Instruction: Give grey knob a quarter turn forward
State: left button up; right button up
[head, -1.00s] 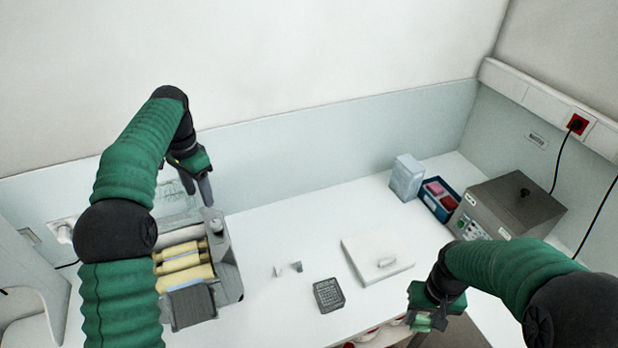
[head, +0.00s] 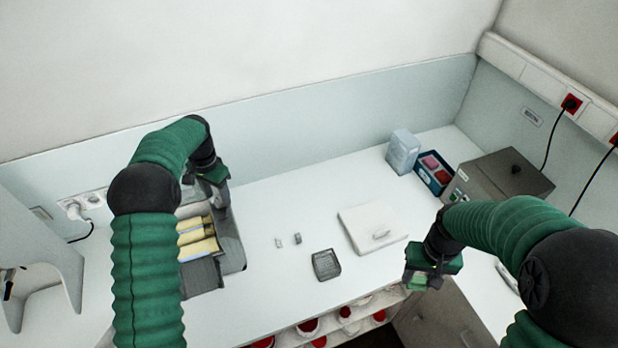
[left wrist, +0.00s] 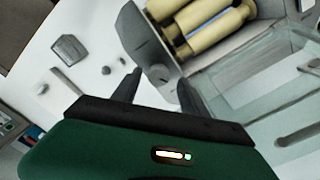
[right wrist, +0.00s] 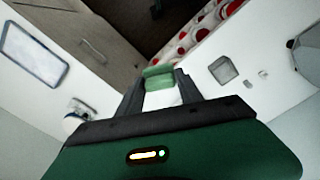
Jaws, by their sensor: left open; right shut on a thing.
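The mill (head: 230,246) with cream-yellow rollers (head: 197,236) stands at the left of the bench in the head view. In the left wrist view, the grey knob (left wrist: 158,74) sits on the mill's end wall, beside the rollers. My left gripper (head: 218,203) is open, and the left wrist view shows its fingertips (left wrist: 158,82) on either side of the knob; I cannot tell whether they touch it. In the head view the gripper hides the knob. My right gripper (head: 418,280) is shut on a green-and-white thing (right wrist: 158,80), held near the bench's front edge.
A grey tray (head: 326,265), two small grey pieces (head: 297,238) and a white lidded board (head: 372,228) lie mid-bench. A blue bin (head: 434,172), a pale container (head: 403,150) and a metal box (head: 505,175) stand at the back right. Shelves with red-and-white jars (head: 308,327) are below the front edge.

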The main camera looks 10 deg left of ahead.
pick_arm(q)
jog(key=shift+a+f, duration=0.1)
jog(key=shift+f, duration=0.35)
pick_arm(e)
jog(key=shift+a+r, duration=0.1)
jog(key=shift+r, duration=0.2)
pick_arm(q)
jog(key=shift+s+f, duration=0.15)
jog(key=shift+f, duration=0.1)
pick_arm(e)
jog(key=shift+s, duration=0.15)
pick_arm(q)
jog(key=shift+d+r, duration=0.1)
jog(key=shift+d, duration=0.1)
jog(key=shift+c, duration=0.5)
pick_arm(e)
jog(key=shift+d, duration=0.2)
pick_arm(q)
jog(key=shift+d, duration=0.1)
jog(key=c, duration=0.5)
pick_arm(e)
jog(key=shift+d, duration=0.1)
pick_arm(q)
grip_shut()
